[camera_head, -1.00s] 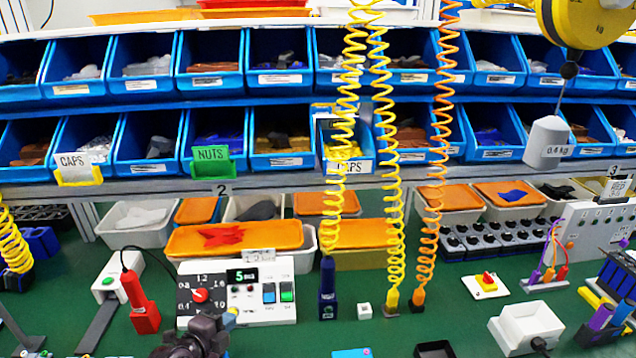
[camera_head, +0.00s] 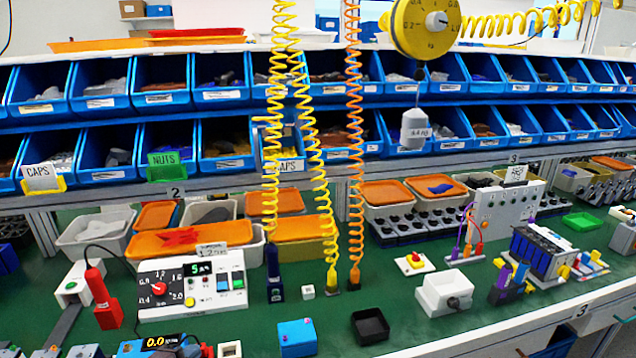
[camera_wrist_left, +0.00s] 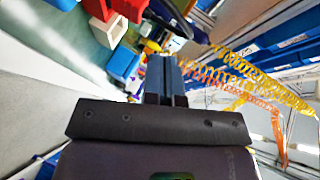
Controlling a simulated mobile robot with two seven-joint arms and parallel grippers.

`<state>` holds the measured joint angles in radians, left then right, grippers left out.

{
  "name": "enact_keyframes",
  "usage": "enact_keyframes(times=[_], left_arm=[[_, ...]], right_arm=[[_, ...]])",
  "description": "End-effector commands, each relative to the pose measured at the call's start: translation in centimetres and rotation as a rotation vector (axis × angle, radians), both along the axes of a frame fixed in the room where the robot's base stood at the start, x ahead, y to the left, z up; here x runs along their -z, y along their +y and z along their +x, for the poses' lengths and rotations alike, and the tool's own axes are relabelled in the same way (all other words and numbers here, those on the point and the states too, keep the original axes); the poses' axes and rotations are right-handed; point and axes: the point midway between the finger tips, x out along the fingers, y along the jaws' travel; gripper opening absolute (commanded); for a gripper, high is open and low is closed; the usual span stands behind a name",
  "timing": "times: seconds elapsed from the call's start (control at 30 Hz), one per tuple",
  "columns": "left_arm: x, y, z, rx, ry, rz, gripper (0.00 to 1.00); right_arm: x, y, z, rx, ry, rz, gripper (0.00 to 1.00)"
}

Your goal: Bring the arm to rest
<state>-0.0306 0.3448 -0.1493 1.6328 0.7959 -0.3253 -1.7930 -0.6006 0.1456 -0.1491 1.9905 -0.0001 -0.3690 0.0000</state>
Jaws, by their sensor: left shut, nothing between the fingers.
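The white control panel (camera_head: 192,306) stands on the green bench at left. Its rotary switch is a red knob (camera_head: 158,288) on a dark dial with printed numbers; the knob's exact setting is too small to read. My left gripper (camera_head: 189,349) shows only as a small dark part at the bottom edge of the head view, in front of the panel and apart from the knob. In the left wrist view its two dark fingers (camera_wrist_left: 164,80) are together with nothing between them. My right gripper is not in view.
A red handheld pendant (camera_head: 104,300) stands left of the panel. A blue box (camera_head: 297,338), a black tray (camera_head: 370,326) and a white box (camera_head: 445,293) sit to the right. Yellow coiled cords (camera_head: 272,150) hang over the bench. Bare green bench lies between these.

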Motion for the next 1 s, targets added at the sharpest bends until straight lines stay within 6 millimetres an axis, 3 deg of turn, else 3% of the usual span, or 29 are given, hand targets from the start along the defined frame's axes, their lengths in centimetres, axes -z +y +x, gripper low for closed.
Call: enact_keyframes(times=[0.37, 0.57, 0.77, 1.0], left_arm=[[-1.6, -0.3, 0.2, -0.161, 0.107, -0.405, 0.0], [-2.3, -0.8, -1.0, -0.264, 0.158, -0.64, 0.0], [-1.6, -1.1, -4.3, -0.391, 0.216, -0.871, 0.0], [0.4, -1.0, -11.0, -0.575, 0.266, -1.092, 0.0]], right_arm=[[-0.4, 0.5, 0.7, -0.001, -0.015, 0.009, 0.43], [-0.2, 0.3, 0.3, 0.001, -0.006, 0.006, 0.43], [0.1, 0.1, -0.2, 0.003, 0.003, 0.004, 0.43], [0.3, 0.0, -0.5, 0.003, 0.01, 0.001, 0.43]])
